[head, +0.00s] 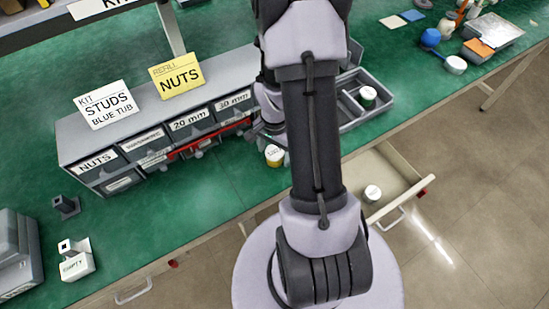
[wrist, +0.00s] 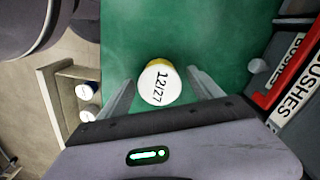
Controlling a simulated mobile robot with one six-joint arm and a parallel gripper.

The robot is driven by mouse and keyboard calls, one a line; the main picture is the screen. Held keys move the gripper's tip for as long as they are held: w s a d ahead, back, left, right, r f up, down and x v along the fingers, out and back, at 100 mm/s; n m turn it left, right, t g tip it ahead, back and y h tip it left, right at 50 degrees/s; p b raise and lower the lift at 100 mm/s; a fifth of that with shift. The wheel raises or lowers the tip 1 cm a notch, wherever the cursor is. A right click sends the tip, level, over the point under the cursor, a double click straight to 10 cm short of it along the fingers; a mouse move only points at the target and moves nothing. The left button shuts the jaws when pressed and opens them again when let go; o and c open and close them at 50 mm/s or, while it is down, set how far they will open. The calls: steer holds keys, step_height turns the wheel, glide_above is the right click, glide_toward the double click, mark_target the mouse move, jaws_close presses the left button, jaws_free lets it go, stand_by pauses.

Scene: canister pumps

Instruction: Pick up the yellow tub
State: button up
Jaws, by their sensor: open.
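The yellow tub (head: 274,155) stands upright on the green bench top, in front of the grey bin unit and left of my arm. In the wrist view its white lid (wrist: 159,85) reads "12/27", with a yellow rim showing at the top edge. My gripper (wrist: 160,76) is open, with one finger on each side of the tub in that view and green bench showing in the gaps. How far the fingertips are above or around the tub is unclear. In the head view my arm hides part of the gripper.
A grey divided tray (head: 378,108) stands right of my arm. An open drawer (head: 400,172) below the bench edge holds white-lidded tubs. Bench is clear around the yellow tub.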

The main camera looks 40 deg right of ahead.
steer(key=shift+r, duration=0.15)
steer(key=shift+c, duration=1)
steer(key=c, duration=1.3)
